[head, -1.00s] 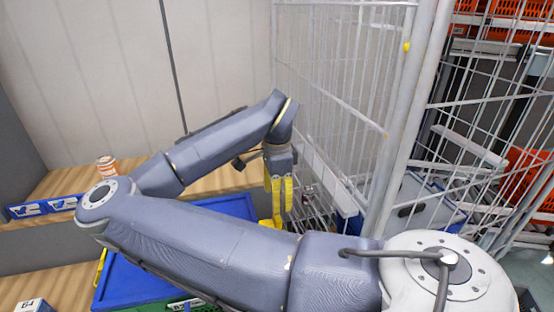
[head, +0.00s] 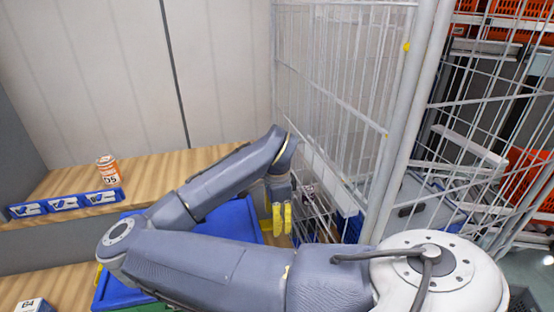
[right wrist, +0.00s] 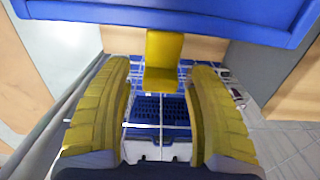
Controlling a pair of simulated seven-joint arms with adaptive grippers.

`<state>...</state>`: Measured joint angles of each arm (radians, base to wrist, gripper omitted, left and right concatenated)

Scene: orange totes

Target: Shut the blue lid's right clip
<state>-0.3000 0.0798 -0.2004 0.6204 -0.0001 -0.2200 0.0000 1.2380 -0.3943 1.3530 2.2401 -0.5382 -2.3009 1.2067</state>
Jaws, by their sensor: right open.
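The blue lid (head: 236,216) lies on a box at the table's edge, mostly covered by my right arm in the head view. Its rim (right wrist: 160,32) crosses the top of the right wrist view. The yellow right clip (right wrist: 164,62) hangs below the rim, with its lower end angled outward. My right gripper (right wrist: 162,78) is open, with one yellow finger on each side of the clip and a gap on both sides. In the head view the right gripper (head: 282,220) points down beside the lid's right edge. My left gripper is not in view.
A wire cage (head: 340,90) stands close to the right of the gripper. An orange-and-white can (head: 107,171) and blue boxes (head: 66,203) stand on the wooden shelf at left. A small white box (head: 35,305) is at the bottom left.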

